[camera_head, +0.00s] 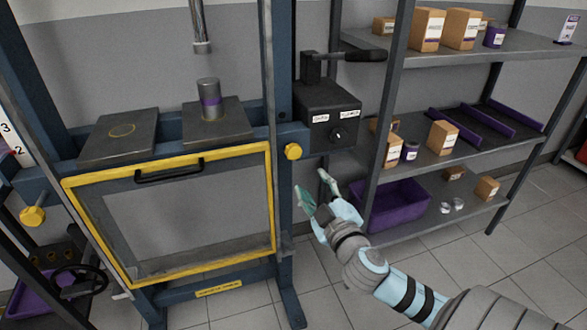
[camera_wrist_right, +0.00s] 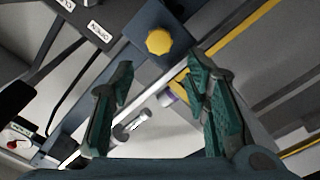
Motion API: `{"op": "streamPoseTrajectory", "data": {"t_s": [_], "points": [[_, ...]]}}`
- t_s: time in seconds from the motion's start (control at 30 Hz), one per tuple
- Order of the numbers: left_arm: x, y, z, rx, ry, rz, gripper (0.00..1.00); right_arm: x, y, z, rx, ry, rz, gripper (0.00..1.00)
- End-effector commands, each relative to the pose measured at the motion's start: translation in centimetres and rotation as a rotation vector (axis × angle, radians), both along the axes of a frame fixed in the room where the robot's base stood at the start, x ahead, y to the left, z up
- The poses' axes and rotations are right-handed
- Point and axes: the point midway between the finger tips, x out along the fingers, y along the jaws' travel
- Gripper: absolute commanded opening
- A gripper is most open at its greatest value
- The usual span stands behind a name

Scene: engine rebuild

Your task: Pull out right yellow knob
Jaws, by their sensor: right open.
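The right yellow knob (camera_head: 292,151) sits on the blue press frame, just right of the yellow-edged guard. In the right wrist view the yellow knob (camera_wrist_right: 159,41) shows above and beyond the fingertips, apart from them. My right gripper (camera_head: 315,188) is open and empty, below and slightly right of the knob in the head view. Its two green fingers (camera_wrist_right: 165,85) are spread wide in the wrist view. A left yellow knob (camera_head: 33,216) is on the other side of the press. My left gripper is not in view.
The yellow-framed guard (camera_head: 267,200) with a black handle covers the press front. A dark control box (camera_head: 329,112) with a lever is above right of the knob. A shelf rack (camera_head: 470,150) with boxes and a purple bin (camera_head: 395,208) stands to the right.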

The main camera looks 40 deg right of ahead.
Motion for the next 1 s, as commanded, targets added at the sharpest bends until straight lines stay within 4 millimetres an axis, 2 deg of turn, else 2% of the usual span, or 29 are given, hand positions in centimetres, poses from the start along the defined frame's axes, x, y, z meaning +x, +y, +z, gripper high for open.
{"op": "streamPoseTrajectory", "data": {"t_s": [0.17,0.3,0.5,0.7,0.97,1.0], "points": [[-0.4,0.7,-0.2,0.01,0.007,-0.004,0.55,3.0,-1.0,0.5,0.001,-0.01,-0.001,0.43],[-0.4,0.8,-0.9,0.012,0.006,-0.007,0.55,7.1,-2.5,0.4,0.004,-0.009,-0.001,0.43],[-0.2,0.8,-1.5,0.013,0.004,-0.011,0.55,11.3,-3.9,0.4,0.004,-0.005,0.001,0.43],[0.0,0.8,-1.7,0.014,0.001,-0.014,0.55,13.1,-4.5,0.5,0.004,-0.005,0.004,0.43],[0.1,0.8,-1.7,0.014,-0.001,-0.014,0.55,13.3,-4.5,0.5,0.002,-0.003,0.004,0.43],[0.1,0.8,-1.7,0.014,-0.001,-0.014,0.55,13.3,-4.5,0.5,0.002,-0.003,0.004,0.38]]}}
